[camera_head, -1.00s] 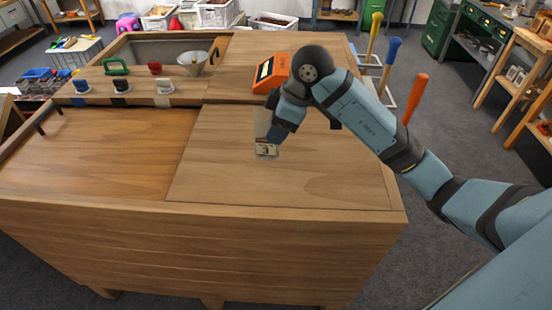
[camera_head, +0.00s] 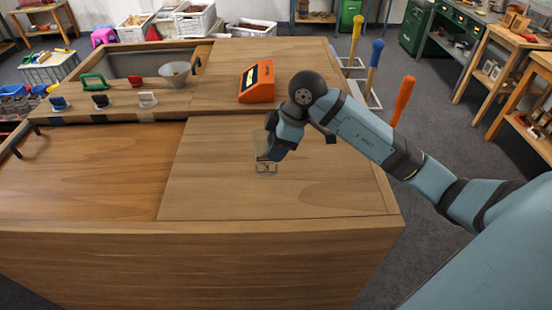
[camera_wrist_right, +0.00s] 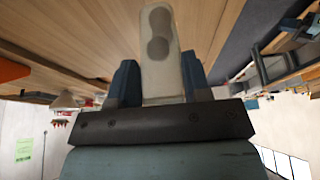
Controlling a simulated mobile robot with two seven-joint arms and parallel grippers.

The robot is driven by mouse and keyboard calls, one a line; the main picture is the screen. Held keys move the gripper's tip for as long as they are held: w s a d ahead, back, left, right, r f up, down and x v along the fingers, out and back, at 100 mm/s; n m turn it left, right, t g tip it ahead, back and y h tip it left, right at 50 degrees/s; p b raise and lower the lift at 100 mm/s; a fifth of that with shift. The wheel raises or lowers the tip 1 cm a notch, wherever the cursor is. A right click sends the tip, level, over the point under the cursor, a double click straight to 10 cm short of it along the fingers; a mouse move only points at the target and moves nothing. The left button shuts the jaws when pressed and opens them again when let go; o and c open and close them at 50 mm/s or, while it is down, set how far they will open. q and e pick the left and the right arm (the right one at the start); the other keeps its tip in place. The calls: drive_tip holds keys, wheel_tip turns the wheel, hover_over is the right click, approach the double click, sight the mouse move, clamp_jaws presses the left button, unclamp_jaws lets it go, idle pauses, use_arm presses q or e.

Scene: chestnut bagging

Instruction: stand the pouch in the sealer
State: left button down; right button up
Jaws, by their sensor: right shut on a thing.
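My right gripper (camera_head: 272,152) is above the right part of the wooden bench top. It is shut on a clear pouch (camera_head: 265,168), whose lower part shows below the fingers. In the right wrist view the pouch (camera_wrist_right: 161,62) stands up between the two blue fingers (camera_wrist_right: 158,80), with dark round shapes inside. I cannot tell whether the pouch touches the bench. An orange device (camera_head: 257,83) with a dark panel, perhaps the sealer, stands farther back on the bench, apart from the pouch. My left gripper is out of view.
The wooden bench (camera_head: 215,195) is clear around the pouch. Stamp-like items (camera_head: 101,101), a green handle (camera_head: 93,81) and a funnel (camera_head: 175,73) are at the back left. Tools with yellow, blue and orange handles (camera_head: 404,98) stand beyond the right edge.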

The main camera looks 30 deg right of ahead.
drive_tip(key=shift+f, duration=2.5)
drive_tip(key=shift+f, duration=0.1)
drive_tip(key=shift+f, duration=0.1)
drive_tip(key=o, duration=1.2)
drive_tip(key=shift+c, duration=0.2)
